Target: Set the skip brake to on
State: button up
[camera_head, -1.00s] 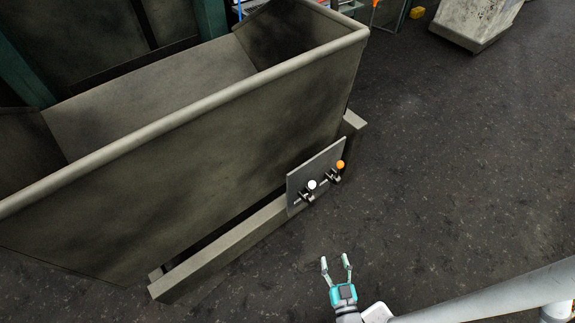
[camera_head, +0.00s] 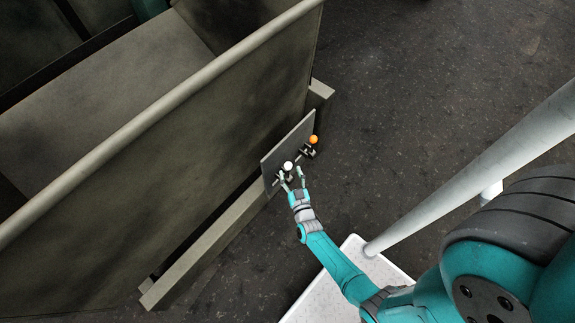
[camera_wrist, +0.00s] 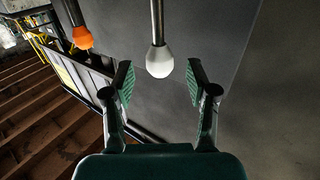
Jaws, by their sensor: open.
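A grey plate (camera_head: 272,165) on the side of the large metal skip (camera_head: 215,125) carries two levers. One has a white knob (camera_head: 288,166) and the other, farther right, an orange knob (camera_head: 314,139). My gripper (camera_head: 293,179) is open right at the white knob. In the wrist view the white knob (camera_wrist: 159,61) hangs on a metal rod between and just beyond my open fingertips (camera_wrist: 160,84), with no contact visible. The orange knob (camera_wrist: 83,38) is to the left there. I see no label telling which lever is the brake.
A metal beam (camera_head: 205,245) runs along the skip's base below the plate. The dark floor (camera_head: 420,110) to the right of the skip is open. The skip's top rim (camera_head: 150,112) stands left of my gripper.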

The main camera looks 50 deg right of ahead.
aim_at(289, 170)
jog(key=shift+x, duration=2)
grip_shut()
